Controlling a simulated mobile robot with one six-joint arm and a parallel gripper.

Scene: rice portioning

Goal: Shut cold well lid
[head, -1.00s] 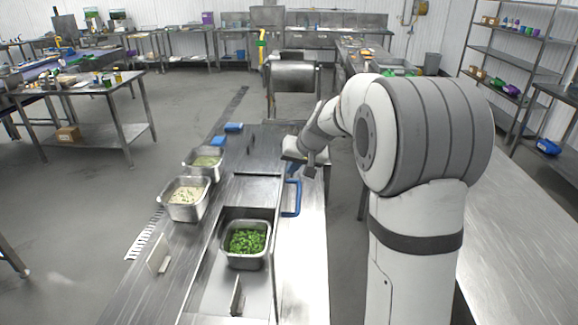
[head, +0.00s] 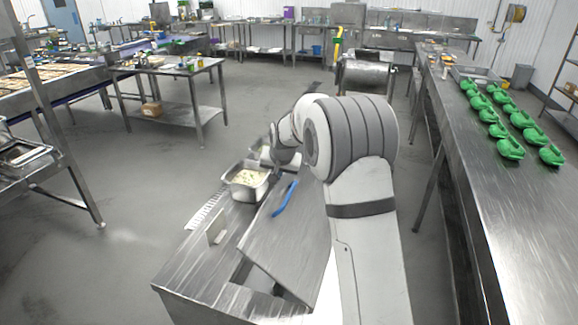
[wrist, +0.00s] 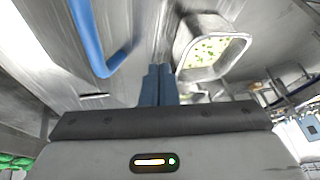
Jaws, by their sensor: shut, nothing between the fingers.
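The cold well lid (head: 290,245) is a grey steel panel with a blue bar handle (head: 285,198) near its far left side. It covers most of the well at a slant, with a dark gap (head: 262,282) under its near edge, so it is not flush. The handle also shows at upper left in the wrist view (wrist: 92,38). My gripper (head: 277,168) is partly hidden beside my arm, past the handle's far end. In the wrist view its blue fingers (wrist: 158,84) are together and empty, right of the handle and apart from it. The well's contents are hidden.
A steel pan of pale food (head: 248,180) stands left of the lid; a pan with green bits (wrist: 208,48) is close to my fingers in the wrist view. A small upright plate (head: 216,228) stands on the counter. A long bench with green items (head: 500,130) is at right.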

